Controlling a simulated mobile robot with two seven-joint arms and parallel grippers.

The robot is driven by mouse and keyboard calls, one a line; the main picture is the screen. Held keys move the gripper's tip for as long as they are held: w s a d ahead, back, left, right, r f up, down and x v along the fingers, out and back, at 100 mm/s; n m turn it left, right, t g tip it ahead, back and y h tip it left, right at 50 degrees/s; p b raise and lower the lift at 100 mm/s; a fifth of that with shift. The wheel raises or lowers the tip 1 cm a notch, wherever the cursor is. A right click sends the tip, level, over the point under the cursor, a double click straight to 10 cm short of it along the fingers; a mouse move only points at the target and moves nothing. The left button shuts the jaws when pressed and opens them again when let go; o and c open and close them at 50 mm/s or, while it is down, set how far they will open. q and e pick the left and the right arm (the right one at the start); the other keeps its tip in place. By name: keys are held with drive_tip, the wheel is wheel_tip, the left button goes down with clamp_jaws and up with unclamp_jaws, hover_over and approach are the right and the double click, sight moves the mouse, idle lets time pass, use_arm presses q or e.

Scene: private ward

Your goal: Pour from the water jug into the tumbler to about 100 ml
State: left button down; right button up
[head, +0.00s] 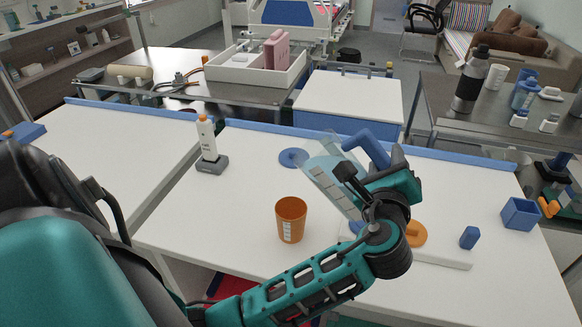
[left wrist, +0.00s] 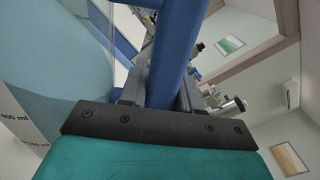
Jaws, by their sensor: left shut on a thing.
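The water jug (head: 330,178) is clear, with a pale scale strip and a blue handle (head: 369,146). It is tilted to the left in the head view, above and right of the orange tumbler (head: 291,220). The tumbler stands upright on the white table, with a pale scale on its side. My left gripper (head: 362,186) is shut on the jug's handle. In the left wrist view the blue handle (left wrist: 178,50) runs between the fingers, beside the jug's wall (left wrist: 55,55). I see no stream, and the tumbler's content is unclear. My right gripper (head: 562,190) is partly seen at the right edge; its jaws are unclear.
A blue disc (head: 293,157) lies behind the tumbler. A white bottle with an orange cap (head: 206,140) stands in a grey base at the left. A blue open box (head: 520,214) and a small blue block (head: 469,237) are on the right. The table's front left is clear.

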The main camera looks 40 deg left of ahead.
use_arm(q)
drive_tip(key=shift+r, duration=0.15)
drive_tip(key=shift+a+r+n, duration=0.1)
drive_tip(key=shift+n, duration=0.2)
drive_tip(key=shift+s+r+n, duration=0.1)
drive_tip(key=shift+r+n, duration=0.1)
drive_tip(key=shift+n, duration=0.2)
idle(0.4)
drive_tip(key=shift+a+r, duration=0.1)
drive_tip(key=shift+a, duration=0.05)
drive_tip(key=shift+s+a+n, duration=0.1)
drive_tip(key=shift+n, duration=0.4)
idle(1.2)
idle(0.7)
drive_tip(key=m, duration=0.1)
drive_tip(key=f+m, duration=0.1)
drive_tip(key=m, duration=0.1)
drive_tip(key=shift+w+d+f, duration=0.2)
drive_tip(key=shift+d+f, duration=0.1)
drive_tip(key=shift+d, duration=0.05)
